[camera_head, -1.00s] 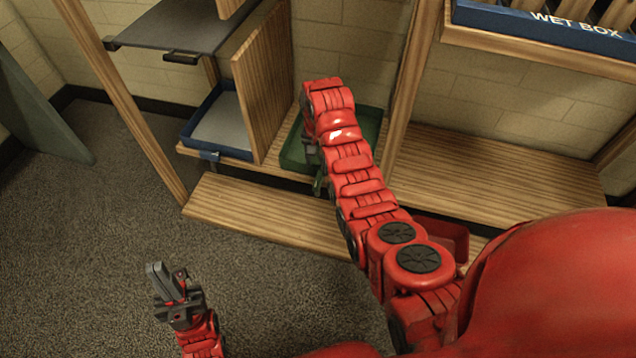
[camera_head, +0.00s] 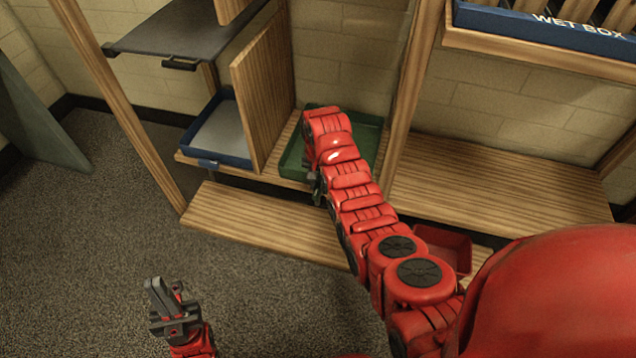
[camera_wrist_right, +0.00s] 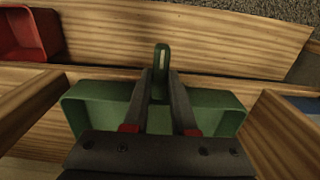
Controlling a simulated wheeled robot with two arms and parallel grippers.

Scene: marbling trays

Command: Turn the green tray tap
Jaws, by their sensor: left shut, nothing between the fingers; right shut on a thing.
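The green tray (camera_head: 369,150) sits on the wooden shelf, partly hidden by my right arm in the head view. In the right wrist view the green tray (camera_wrist_right: 225,104) lies behind the fingers. Its green tap handle (camera_wrist_right: 161,60), with a pale stripe, sticks out from the tray's front. My right gripper (camera_wrist_right: 161,84) is shut on the handle, one finger on each side. In the head view its fingers are mostly hidden by the arm. My left gripper (camera_head: 162,296) is shut and empty over the carpet at lower left.
A wooden divider (camera_head: 262,90) separates the green tray from a blue tray (camera_head: 222,160) on the left. A red tray (camera_head: 446,248) stands low to the right, partly behind my arm. A wooden post (camera_head: 404,90) rises right of the green tray. Open carpet lies at left.

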